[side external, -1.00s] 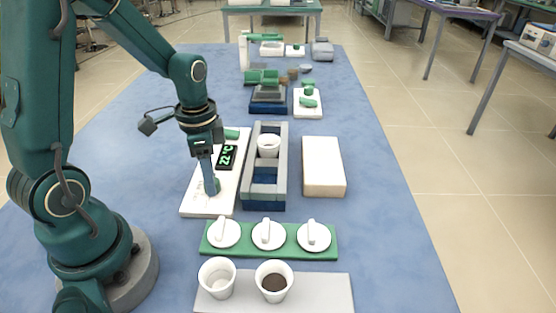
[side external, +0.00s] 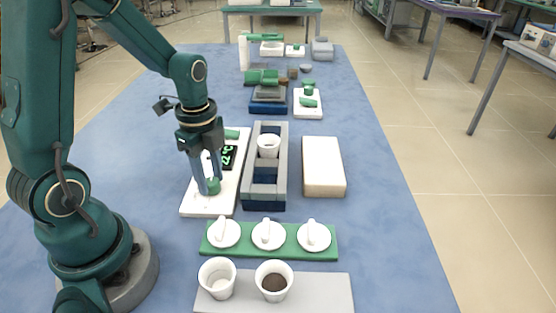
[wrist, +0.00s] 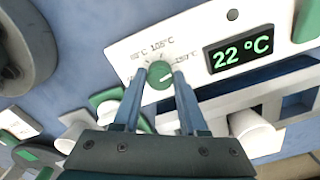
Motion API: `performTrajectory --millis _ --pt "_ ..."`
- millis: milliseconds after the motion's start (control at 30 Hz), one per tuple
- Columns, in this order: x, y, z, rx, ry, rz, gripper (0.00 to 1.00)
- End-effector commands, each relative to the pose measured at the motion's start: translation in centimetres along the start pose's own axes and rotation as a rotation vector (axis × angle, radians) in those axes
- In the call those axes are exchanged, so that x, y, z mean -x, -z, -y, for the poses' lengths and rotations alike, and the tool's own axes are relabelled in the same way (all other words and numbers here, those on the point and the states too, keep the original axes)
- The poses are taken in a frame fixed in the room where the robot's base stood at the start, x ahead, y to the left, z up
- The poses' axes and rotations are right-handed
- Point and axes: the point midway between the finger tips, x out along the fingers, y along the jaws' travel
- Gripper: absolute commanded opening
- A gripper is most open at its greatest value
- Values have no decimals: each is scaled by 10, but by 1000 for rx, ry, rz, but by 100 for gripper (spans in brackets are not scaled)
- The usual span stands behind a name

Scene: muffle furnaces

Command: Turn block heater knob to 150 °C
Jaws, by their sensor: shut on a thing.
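The block heater's white control panel (side external: 230,190) lies flat on the blue table. Its round green knob (wrist: 160,74) sits between my two fingers in the wrist view and has a white pointer line. Printed temperature labels surround the knob; 105 °C reads above it and a partly blurred label is to its right. The pointer looks tilted toward the right-hand side; its exact setting is hard to tell. The dark display (wrist: 238,48) reads 22 °C in green. My gripper (side external: 207,188) points down, shut on the knob, with one finger on each side.
Right of the panel stands a grey and blue rack (side external: 280,170) holding a white crucible (side external: 268,146), then a white block (side external: 323,168). In front are a green tray (side external: 270,254) with white lids and a grey slab (side external: 325,290) with two cups. The table's right side is clear.

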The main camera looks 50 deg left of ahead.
Motion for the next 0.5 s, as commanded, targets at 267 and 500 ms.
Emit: performTrajectory --millis 267,500 --pt "0 -1 -1 -51 -5 3 0" --pt "0 -1 -1 -55 -5 3 0"
